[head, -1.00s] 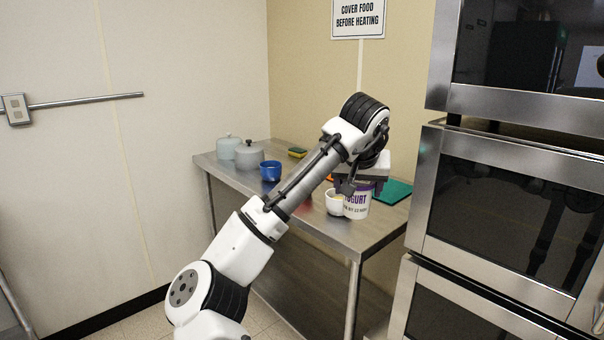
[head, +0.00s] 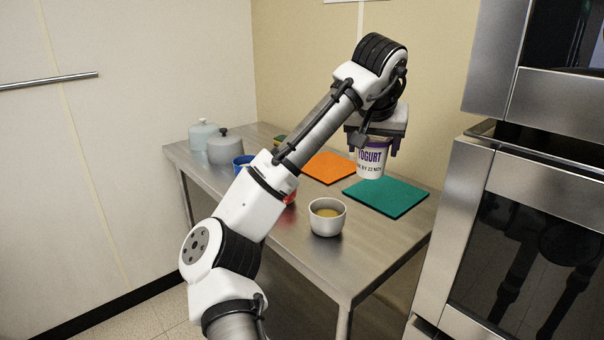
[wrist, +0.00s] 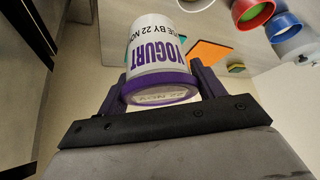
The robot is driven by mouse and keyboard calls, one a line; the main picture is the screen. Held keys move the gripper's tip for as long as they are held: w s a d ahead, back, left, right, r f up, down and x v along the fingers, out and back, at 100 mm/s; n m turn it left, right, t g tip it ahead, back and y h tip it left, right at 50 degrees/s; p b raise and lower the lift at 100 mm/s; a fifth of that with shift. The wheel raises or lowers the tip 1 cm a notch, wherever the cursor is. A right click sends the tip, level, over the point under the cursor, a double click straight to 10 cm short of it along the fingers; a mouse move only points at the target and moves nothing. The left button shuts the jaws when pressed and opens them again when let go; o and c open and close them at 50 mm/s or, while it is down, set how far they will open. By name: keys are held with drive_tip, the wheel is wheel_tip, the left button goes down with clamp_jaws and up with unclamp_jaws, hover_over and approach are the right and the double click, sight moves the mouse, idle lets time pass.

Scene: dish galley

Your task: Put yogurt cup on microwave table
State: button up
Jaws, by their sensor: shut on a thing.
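The yogurt cup (head: 371,160) is white with purple lettering and a purple rim. My gripper (head: 374,140) is shut on it near its rim, and the cup hangs upright below the fingers. In the head view it appears over the far part of the steel table (head: 310,262), near a green mat; the gap beneath it is hard to judge. In the wrist view the cup (wrist: 155,55) sits between the two purple fingers (wrist: 162,82). The table stands against the wall, left of the ovens.
A white bowl with tan contents (head: 327,218) stands near the table's front. An orange mat (head: 330,168) and the green mat (head: 387,197) lie behind it. Two lidded pots (head: 224,148), a blue cup (head: 241,163) and a sponge (wrist: 237,68) are to the left. Ovens (head: 530,225) flank the right.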

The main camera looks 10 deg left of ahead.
wheel_tip(320, 180, down, 20)
drive_tip(key=shift+r+p, duration=0.15)
drive_tip(key=shift+p, duration=0.65)
drive_tip(key=shift+f, duration=0.2)
drive_tip(key=o, duration=0.8)
drive_tip(key=shift+r, duration=0.1)
drive_tip(key=shift+r, duration=0.15)
drive_tip(key=b+v, duration=0.2)
drive_tip(key=v, duration=1)
drive_tip(key=shift+s, duration=0.1)
